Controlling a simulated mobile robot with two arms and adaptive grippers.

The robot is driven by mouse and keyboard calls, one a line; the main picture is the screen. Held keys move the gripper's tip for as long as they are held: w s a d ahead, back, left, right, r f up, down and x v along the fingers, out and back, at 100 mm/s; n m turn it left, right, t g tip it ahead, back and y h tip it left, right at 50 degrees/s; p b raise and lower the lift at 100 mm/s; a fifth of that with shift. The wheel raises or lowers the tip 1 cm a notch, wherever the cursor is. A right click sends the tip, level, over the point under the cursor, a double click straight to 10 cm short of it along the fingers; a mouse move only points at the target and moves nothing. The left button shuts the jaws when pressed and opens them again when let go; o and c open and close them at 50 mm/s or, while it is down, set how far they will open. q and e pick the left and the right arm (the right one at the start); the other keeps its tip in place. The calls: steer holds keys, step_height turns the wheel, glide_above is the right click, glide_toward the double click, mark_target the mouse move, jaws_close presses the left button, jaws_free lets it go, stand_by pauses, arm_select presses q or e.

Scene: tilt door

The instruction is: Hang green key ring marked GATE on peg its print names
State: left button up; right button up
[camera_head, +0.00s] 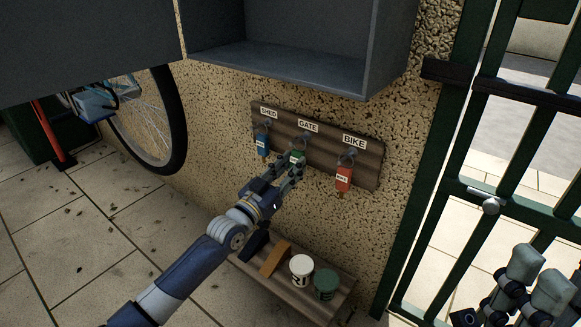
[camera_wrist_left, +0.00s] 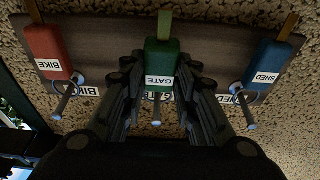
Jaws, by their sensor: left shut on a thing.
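The green key ring marked GATE (camera_head: 297,157) is in my left gripper (camera_head: 294,167), just below the middle peg under the GATE label (camera_head: 308,126). The left wrist view shows the green tag (camera_wrist_left: 162,55) between both fingers, its print facing the camera. The GATE peg (camera_wrist_left: 156,112) points toward the camera right by the tag's ring end. Whether the ring is around the peg or only beside it, I cannot tell. Part of my right arm shows at the lower right of the head view; its fingers are not clear.
A blue key ring (camera_head: 262,144) hangs at SHED and a red one (camera_head: 343,178) at BIKE, close on either side on the wooden board (camera_head: 317,160). A grey open box (camera_head: 290,50) is above. A low shelf (camera_head: 325,306) with cups is below. A green gate (camera_head: 480,190) stands right.

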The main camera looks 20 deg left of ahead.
arm_select(q)
steer(key=o, duration=1.1)
steer(key=v, duration=1.2)
steer(key=shift+s+d, duration=0.1)
